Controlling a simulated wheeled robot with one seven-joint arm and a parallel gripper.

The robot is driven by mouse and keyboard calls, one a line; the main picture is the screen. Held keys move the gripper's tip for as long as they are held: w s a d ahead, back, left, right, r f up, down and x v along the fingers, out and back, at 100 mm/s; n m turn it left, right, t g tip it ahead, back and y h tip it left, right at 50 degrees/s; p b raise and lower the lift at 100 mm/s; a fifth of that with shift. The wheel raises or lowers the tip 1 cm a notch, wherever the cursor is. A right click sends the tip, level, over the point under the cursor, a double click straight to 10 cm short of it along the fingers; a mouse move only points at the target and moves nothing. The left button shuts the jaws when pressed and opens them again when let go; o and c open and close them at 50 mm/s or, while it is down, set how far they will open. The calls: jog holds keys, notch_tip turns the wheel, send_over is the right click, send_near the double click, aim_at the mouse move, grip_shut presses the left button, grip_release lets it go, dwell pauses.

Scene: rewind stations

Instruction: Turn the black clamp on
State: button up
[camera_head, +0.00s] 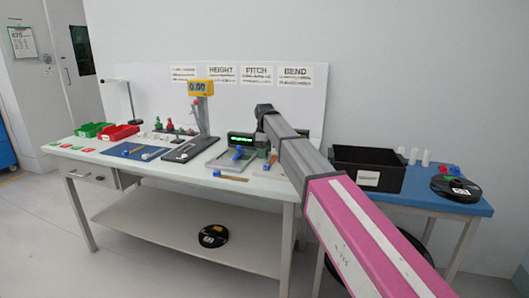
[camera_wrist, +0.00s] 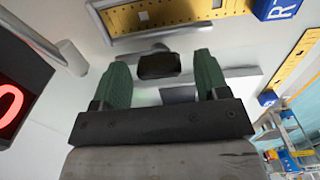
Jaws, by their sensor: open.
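In the wrist view my gripper (camera_wrist: 161,60) is open, with its two green fingers apart. A small black piece (camera_wrist: 158,66), which looks like the black clamp, lies between and just beyond the fingertips, below a yellow scale plate (camera_wrist: 165,14). A gap shows on each side of it, and I cannot tell whether it is on or off. In the head view my arm reaches over the right part of the white table (camera_head: 185,168); my gripper and the clamp cannot be made out clearly there.
A dark display (camera_wrist: 14,90) with a red digit stands left in the wrist view; a blue block marked R (camera_wrist: 275,9) is upper right. In the head view a green-lit device (camera_head: 241,139), yellow readout (camera_head: 201,87), red bin (camera_head: 119,133) and black box (camera_head: 366,157) stand around.

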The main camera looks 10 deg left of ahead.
jog(key=c, duration=0.9)
jog(key=shift+m, duration=0.3)
jog(key=m, duration=0.4)
jog(key=shift+w, duration=0.1)
jog(key=m, duration=0.5)
jog(key=shift+w+d, duration=0.1)
jog(key=m, duration=0.8)
jog(key=shift+d, duration=0.15)
jog(key=shift+m, duration=0.4)
